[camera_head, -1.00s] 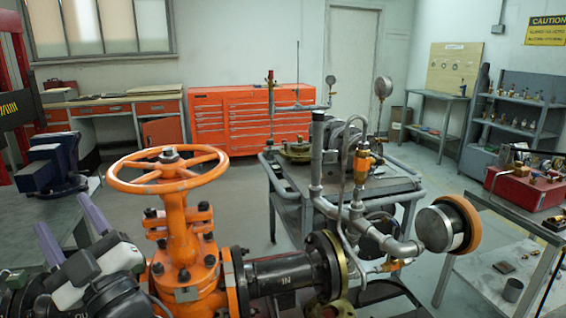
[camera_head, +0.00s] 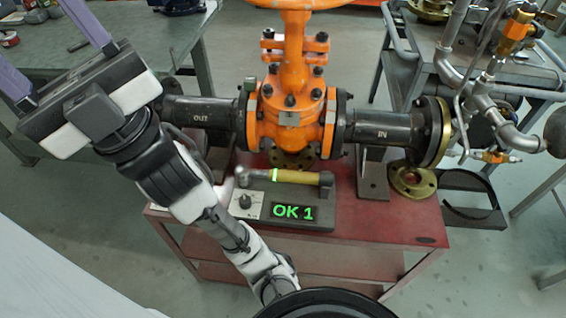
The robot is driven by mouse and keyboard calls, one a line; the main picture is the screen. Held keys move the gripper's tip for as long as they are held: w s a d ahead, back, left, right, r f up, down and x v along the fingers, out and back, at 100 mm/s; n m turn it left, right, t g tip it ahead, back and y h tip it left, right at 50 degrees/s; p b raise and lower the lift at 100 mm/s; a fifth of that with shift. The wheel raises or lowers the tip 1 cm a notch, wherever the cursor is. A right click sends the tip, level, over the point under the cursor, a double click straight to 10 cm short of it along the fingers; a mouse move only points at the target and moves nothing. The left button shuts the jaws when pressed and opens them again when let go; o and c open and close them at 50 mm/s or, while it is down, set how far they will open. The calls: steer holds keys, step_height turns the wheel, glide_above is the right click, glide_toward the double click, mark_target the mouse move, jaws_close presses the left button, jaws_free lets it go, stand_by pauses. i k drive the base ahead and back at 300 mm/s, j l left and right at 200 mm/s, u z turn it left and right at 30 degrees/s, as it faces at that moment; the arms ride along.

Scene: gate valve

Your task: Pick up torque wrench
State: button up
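The torque wrench (camera_head: 300,177) lies across a dark grey tester block on the red cart, below the orange valve. It has a yellow handle, a bright green band and grey metal ends. My gripper (camera_head: 47,50) is at the upper left, with its two purple fingers spread wide apart and nothing between them. It is well away to the left of the wrench. The tester (camera_head: 318,225) has a white panel with a black knob and a display reading "OK 1" in green.
The orange gate valve (camera_head: 292,120) with dark pipes stands behind the wrench. A brass flange ring (camera_head: 413,190) lies on the red cart (camera_head: 395,225) at right. A green-grey workbench (camera_head: 180,45) is at upper left, near my gripper. The cart's front right is clear.

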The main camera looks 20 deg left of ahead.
mark_target(244, 175)
steer(key=i+l, duration=0.1)
steer(key=l, duration=0.3)
steer(key=i+l, duration=0.15)
steer(key=l, duration=0.2)
steer(key=i+l+u, duration=0.1)
steer(key=l, duration=0.3)
steer(key=i+l, duration=0.1)
steer(key=l, duration=0.3)
steer(key=i+l, duration=0.1)
steer(key=l, duration=0.25)
steer(key=l+u, duration=0.1)
steer(key=u, duration=1.55)
